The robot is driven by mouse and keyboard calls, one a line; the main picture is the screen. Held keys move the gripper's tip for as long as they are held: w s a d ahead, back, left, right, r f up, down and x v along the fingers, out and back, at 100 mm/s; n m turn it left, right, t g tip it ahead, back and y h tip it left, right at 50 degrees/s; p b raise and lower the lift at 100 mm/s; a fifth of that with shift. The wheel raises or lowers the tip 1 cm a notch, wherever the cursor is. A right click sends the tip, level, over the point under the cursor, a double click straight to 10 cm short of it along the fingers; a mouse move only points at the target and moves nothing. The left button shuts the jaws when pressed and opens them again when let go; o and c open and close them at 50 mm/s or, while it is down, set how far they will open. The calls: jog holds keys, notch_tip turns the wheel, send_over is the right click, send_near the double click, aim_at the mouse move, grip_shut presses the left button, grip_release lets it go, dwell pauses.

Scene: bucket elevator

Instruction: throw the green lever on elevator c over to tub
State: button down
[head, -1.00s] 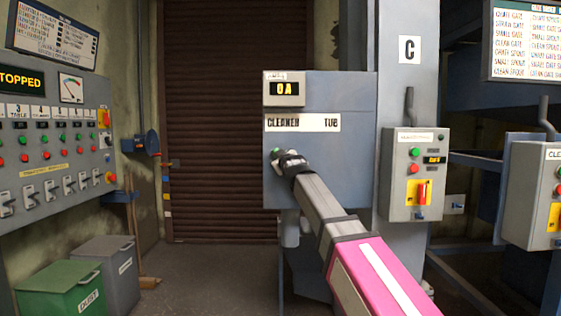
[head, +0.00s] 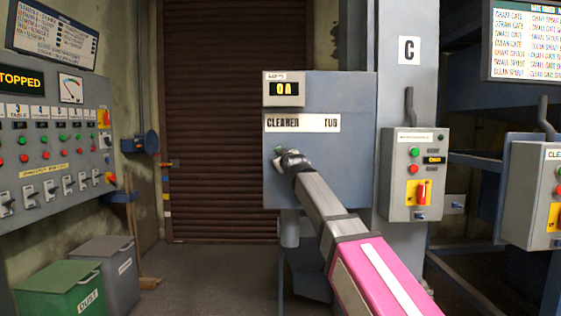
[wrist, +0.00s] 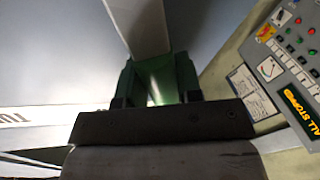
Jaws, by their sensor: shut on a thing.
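The elevator C box (head: 350,170) is blue-grey and carries a label strip (head: 303,123) reading CLEANER on the left and TUB on the right. The green lever (head: 278,151) shows as a small green end at the CLEANER side, left of the box's middle. My gripper (head: 284,161) is at the lever and hides most of it. In the wrist view, my gripper (wrist: 158,88) is shut on the green lever (wrist: 160,70), whose pale arm runs up between the fingers. An ammeter above the label reads 0 A.
A grey switch box (head: 416,175) with green and red buttons stands right of the lever box, under the C sign (head: 409,50). A control panel (head: 55,150) reading STOPPED is on the left wall. Green and grey bins (head: 68,287) stand on the floor at left.

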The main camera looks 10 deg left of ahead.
aim_at(324, 157)
jog(key=d+m, duration=0.2)
jog(key=w+d+r+m+t, duration=0.1)
jog(key=d+m, duration=0.1)
jog(key=d, duration=0.1)
jog(key=d+r+m, duration=0.1)
jog(key=d+m, duration=0.1)
jog(key=d, duration=0.1)
jog(key=shift+w+d, duration=0.1)
jog(key=shift+w, duration=0.3)
jog(key=d+m, duration=0.1)
jog(key=d, duration=0.1)
jog(key=w+d+f+m+t, duration=0.1)
jog(key=d+m, duration=0.1)
jog(key=d+m+h, duration=0.1)
jog(key=d+m, duration=0.1)
jog(key=shift+w+d+f+t, duration=0.2)
jog(key=shift+w+f+t, duration=0.1)
jog(key=shift+w+d+f+m+h, duration=0.15)
jog(key=shift+d+f+m, duration=0.15)
jog(key=shift+d+m, duration=0.3)
jog(key=shift+w+d+f+m+h, duration=0.15)
jog(key=shift+d+f+m, duration=0.2)
jog(key=shift+m, duration=0.35)
jog(key=shift+d, duration=0.1)
jog(key=c, duration=0.8)
grip_release()
jog(key=shift+s, duration=0.15)
